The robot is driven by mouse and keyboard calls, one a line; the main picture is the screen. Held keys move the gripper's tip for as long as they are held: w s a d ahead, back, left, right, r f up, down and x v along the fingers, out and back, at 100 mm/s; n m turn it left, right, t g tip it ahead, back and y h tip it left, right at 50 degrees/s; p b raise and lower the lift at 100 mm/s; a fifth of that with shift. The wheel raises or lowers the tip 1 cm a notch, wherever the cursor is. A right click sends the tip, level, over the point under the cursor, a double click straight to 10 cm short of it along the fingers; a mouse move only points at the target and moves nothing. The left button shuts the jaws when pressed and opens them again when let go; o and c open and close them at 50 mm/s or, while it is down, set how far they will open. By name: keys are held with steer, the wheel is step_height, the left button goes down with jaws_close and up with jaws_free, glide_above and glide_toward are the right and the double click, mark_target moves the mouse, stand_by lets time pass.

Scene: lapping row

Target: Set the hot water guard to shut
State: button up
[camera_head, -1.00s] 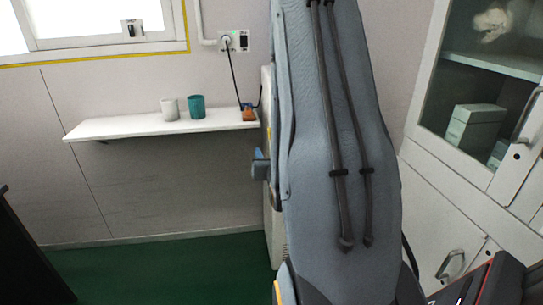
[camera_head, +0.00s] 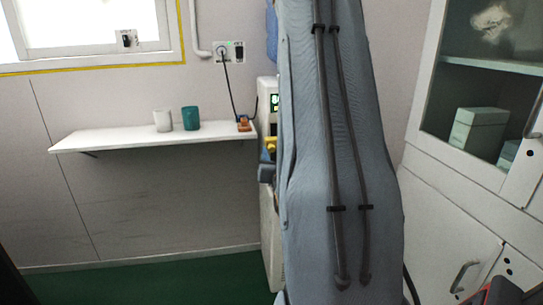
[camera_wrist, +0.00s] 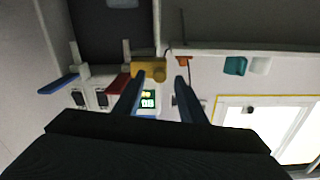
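A pale dispenser (camera_head: 269,220) stands against the wall, partly hidden behind my arm in the head view. In the wrist view, which is turned upside down, its front shows a small lit green display (camera_wrist: 148,99), a blue lever (camera_wrist: 60,84), a dark red part (camera_wrist: 113,91) and a yellow block (camera_wrist: 149,67). The yellow block may be the hot water guard; I cannot tell its setting. The yellow also shows in the head view (camera_head: 270,145). My gripper (camera_wrist: 159,80) is open, its fingertips apart. The yellow block appears just beyond them; contact cannot be told.
A white shelf (camera_head: 110,139) left of the dispenser holds a white cup (camera_head: 162,120), a teal cup (camera_head: 191,118) and a small orange-brown item (camera_head: 244,124). A cable runs up to a wall socket (camera_head: 228,51). A glass-doored cabinet (camera_head: 450,215) stands right. Green floor lies below.

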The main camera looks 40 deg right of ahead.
steer(key=shift+x, duration=1.25)
steer(key=shift+c, duration=0.3)
jaws_close()
